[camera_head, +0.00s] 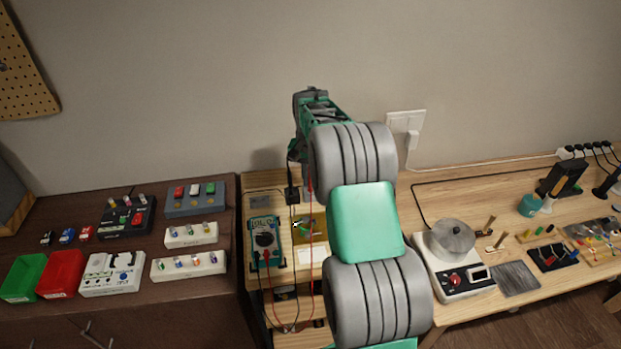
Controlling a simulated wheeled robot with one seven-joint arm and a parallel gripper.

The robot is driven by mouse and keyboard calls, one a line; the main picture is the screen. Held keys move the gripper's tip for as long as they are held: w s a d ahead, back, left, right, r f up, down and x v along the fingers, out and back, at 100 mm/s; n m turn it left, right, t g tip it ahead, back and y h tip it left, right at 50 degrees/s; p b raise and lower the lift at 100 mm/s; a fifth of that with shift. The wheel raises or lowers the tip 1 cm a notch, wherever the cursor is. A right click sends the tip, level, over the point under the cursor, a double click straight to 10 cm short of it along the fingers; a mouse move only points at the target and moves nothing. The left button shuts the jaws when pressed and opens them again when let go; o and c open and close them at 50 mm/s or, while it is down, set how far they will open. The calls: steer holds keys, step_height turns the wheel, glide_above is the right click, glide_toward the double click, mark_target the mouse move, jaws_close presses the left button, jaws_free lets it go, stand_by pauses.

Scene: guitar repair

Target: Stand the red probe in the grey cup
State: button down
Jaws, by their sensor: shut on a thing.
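My gripper (296,150) is small and dark at the far end of my arm, above the back of the light wooden bench. Its fingers are partly hidden. It is shut, and a red lead (312,278) rises from the bench front to just below it, so the held thing appears to be the red probe. The probe's own body and tilt are too small to make out. The teal multimeter (265,240) lies on the bench, left of the lead. I cannot make out the grey cup; my arm hides much of the bench middle.
A dark bench with a green bin (24,278), a red bin (62,274) and several pedals stands at left. Right of my arm are a white device with a grey dome (453,237), a teal pot (529,205) and small tools. The wall (240,90) is close behind.

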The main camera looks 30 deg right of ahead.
steer(key=shift+f, duration=0.4)
steer(key=c, duration=1.4)
jaws_free()
steer(key=shift+o, duration=0.5)
steer(key=o, duration=0.3)
steer(key=shift+r, duration=0.1)
steer(key=shift+r+p, duration=2.1)
steer(key=shift+r, duration=1.4)
